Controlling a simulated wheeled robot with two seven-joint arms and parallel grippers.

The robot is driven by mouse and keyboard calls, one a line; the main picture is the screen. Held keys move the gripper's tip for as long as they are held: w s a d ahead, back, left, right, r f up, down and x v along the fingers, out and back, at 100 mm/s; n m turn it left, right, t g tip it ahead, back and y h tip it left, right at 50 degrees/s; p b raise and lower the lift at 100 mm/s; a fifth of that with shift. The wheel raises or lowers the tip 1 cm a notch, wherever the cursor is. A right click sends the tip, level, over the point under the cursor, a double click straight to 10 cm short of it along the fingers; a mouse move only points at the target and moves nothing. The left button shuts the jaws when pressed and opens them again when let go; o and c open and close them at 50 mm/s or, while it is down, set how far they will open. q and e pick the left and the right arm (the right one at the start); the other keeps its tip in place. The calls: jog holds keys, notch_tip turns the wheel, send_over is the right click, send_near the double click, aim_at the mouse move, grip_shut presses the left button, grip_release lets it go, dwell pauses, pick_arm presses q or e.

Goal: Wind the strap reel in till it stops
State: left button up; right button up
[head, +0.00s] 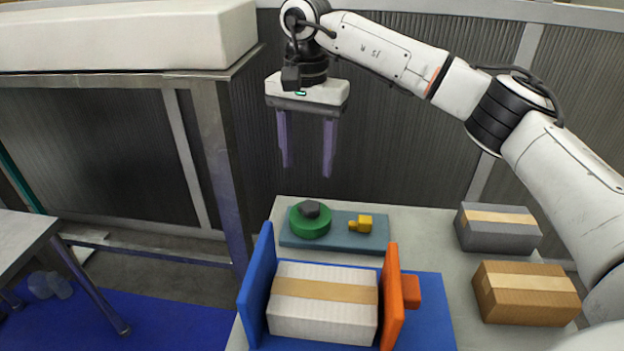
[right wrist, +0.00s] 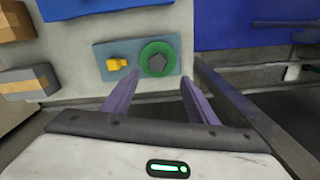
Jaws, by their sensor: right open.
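The strap reel is a green disc (head: 310,223) with a dark grey faceted knob (head: 310,209) on top. It sits at the left of a flat teal base plate (head: 345,244) on the table. A small yellow part (head: 362,224) is on the same plate, to the right of the reel. My right gripper (head: 306,170) points down, open and empty, in the air above and behind the reel. In the right wrist view the green reel (right wrist: 157,58) lies beyond and between the purple fingers (right wrist: 152,95), apart from them. My left gripper is not in view.
A white taped box (head: 323,318) stands between a blue upright plate (head: 258,285) and an orange one (head: 392,300), in front of the reel. A grey box (head: 497,244) and a brown box (head: 527,308) are at the right. A metal frame (head: 218,165) stands left of my gripper.

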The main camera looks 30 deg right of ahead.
aim_at(310, 206)
jog(key=f, duration=0.5)
jog(key=s+f, duration=0.1)
jog(key=f, duration=0.2)
jog(key=shift+d+f, duration=0.1)
jog(key=shift+f, duration=0.1)
jog(key=shift+w+f, duration=0.1)
jog(key=shift+f, duration=0.6)
jog(key=shift+c, duration=0.9)
jog(key=c, duration=0.9)
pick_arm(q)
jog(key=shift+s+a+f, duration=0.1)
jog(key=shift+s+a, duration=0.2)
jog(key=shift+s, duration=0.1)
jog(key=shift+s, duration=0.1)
pick_arm(e)
jog(key=shift+m, duration=0.4)
